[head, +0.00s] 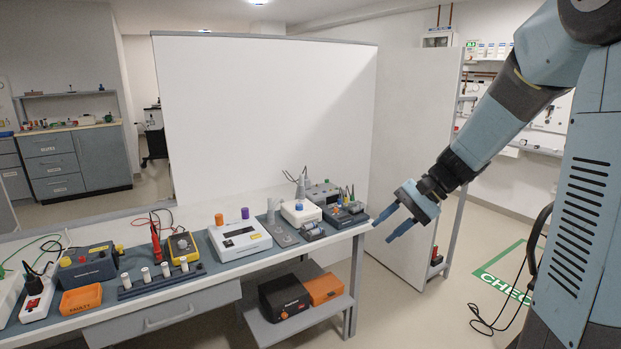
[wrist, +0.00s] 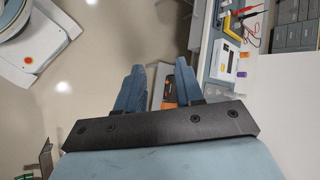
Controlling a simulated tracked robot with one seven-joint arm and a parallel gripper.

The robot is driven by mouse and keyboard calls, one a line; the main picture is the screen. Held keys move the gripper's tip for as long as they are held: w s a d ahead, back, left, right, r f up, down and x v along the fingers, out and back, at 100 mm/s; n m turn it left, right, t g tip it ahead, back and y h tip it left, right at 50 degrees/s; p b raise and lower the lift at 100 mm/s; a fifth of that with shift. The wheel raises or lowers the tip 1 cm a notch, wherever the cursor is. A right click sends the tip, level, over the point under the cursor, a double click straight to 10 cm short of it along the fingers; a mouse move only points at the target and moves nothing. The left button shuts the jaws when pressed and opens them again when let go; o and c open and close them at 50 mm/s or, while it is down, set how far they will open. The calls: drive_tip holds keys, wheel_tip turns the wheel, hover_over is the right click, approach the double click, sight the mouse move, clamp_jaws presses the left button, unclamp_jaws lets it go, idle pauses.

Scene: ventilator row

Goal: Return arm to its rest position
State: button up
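My gripper (head: 384,228) hangs in the air just off the right end of the workbench (head: 182,284), pointing down and to the left. Its two blue fingers are spread apart with nothing between them. In the wrist view my gripper (wrist: 158,82) also shows both fingers apart and empty, above the floor beside the bench. My arm reaches down to it from the upper right in the head view.
The bench holds a white device (head: 240,236), a yellow meter (head: 183,246), an orange tray (head: 81,299) and several other instruments. Black and orange boxes (head: 284,297) sit on a lower shelf. A white partition (head: 265,120) stands behind. Floor at right has a green marking (head: 508,272) and a loose cable.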

drive_tip(key=s+d+r+n+t+h, duration=0.3)
drive_tip(key=s+r+h, duration=0.1)
drive_tip(key=s, duration=0.5)
drive_tip(key=s+d+r+n+t+h, duration=0.2)
drive_tip(key=s+d+r+h, duration=0.1)
drive_tip(key=s, duration=0.7)
drive_tip(key=shift+r+n+t+h, duration=0.4)
drive_tip(key=shift+r+h, duration=0.25)
drive_tip(key=shift+h, duration=0.25)
drive_tip(key=shift+w, duration=0.1)
